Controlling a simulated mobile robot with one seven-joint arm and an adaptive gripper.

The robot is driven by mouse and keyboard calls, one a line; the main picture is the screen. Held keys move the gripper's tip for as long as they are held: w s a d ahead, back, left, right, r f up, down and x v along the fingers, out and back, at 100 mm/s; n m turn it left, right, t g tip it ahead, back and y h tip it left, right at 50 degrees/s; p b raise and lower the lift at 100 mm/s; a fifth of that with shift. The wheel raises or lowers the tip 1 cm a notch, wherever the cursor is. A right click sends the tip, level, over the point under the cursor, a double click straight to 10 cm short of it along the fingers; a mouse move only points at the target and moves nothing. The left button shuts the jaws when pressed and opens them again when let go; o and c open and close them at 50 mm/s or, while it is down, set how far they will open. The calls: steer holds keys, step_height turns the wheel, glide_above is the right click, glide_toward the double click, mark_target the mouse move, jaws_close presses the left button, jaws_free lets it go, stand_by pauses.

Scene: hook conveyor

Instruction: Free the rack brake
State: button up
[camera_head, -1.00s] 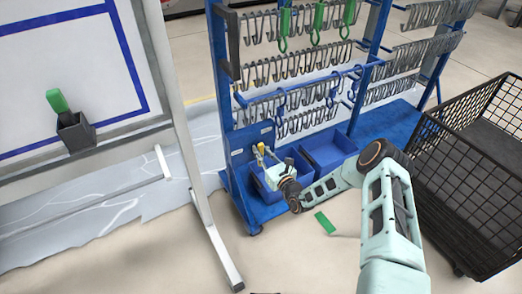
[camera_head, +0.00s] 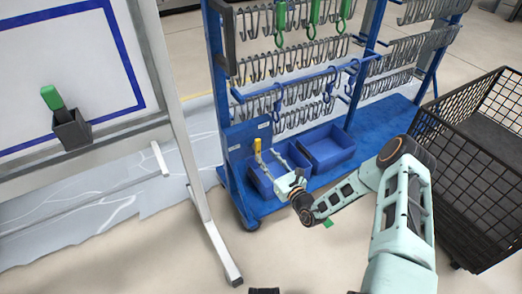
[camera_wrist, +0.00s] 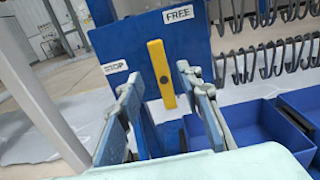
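The rack brake is a yellow lever (camera_wrist: 162,74) on a blue panel (camera_wrist: 198,45). In the wrist view it stands nearly upright, its top leaning slightly left. A FREE label (camera_wrist: 178,14) is above and right of its top; a STOP label (camera_wrist: 115,67) is to its left. My gripper (camera_wrist: 160,95) is open, with one finger on each side of the lever in the picture. I see no contact; the depth gap is hard to judge. In the head view the lever (camera_head: 258,149) shows just left of my gripper (camera_head: 281,168).
The blue rack (camera_head: 222,95) carries several rows of hooks. Blue bins (camera_head: 328,150) sit on its base beside my gripper. A black wire cart (camera_head: 470,165) stands at the right, a whiteboard stand (camera_head: 205,235) at the left. A green piece (camera_head: 328,223) lies on the floor.

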steer(key=shift+v, duration=2.3)
steer(key=shift+r, duration=0.1)
